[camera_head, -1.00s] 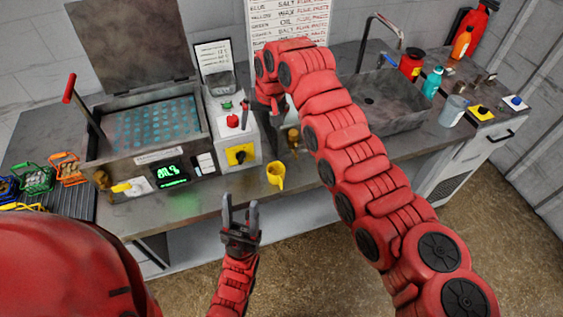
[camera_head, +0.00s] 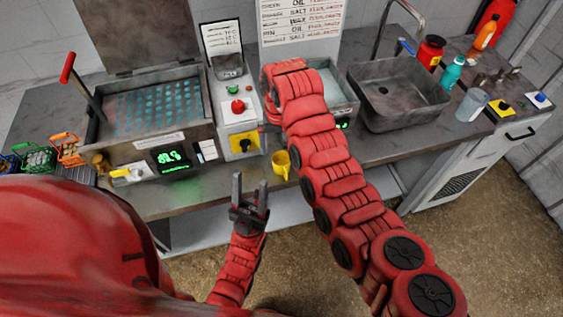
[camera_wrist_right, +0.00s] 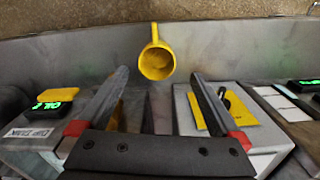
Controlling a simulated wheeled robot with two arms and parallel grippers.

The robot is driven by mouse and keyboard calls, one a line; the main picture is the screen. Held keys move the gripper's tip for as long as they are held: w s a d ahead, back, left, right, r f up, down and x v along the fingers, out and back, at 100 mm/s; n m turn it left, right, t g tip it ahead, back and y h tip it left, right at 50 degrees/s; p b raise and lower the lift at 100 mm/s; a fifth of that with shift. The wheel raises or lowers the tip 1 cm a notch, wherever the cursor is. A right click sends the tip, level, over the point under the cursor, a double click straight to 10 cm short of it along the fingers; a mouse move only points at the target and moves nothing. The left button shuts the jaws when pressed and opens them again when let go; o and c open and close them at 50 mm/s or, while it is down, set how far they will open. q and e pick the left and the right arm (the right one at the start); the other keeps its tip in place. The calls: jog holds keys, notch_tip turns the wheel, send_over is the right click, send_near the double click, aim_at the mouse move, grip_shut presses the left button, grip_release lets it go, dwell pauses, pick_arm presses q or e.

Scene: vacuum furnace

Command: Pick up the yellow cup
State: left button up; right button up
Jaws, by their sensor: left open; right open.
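The yellow cup (camera_head: 281,163) is at the front edge of the bench, right of the furnace controls. In the right wrist view the cup (camera_wrist_right: 157,62) appears beyond and between the fingertips, its handle toward the top, with no visible contact. My right gripper (camera_wrist_right: 158,78) is open and empty; in the head view its fingers are mostly hidden behind my arm. My left gripper (camera_head: 251,185) is open and empty, its fingers pointing up in front of the bench, left of and below the cup in the picture.
A control box with a yellow switch (camera_head: 244,143) stands just left of the cup. The furnace bath (camera_head: 160,110) is further left, with several baskets (camera_head: 70,148) beside it. A sink (camera_head: 395,98) and bottles are at the right. The floor in front is clear.

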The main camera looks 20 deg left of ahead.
aim_at(281, 158)
jog(key=shift+f, duration=0.6)
jog(key=f+p, duration=0.3)
jog(key=f, duration=0.1)
jog(key=shift+d, duration=0.25)
jog(key=shift+f, duration=0.35)
jog(key=shift+w+f, duration=0.1)
jog(key=shift+f, duration=0.15)
jog(key=shift+c, duration=0.3)
jog(key=c, duration=1.3)
jog(key=shift+r, duration=0.1)
jog(key=shift+c, duration=0.2)
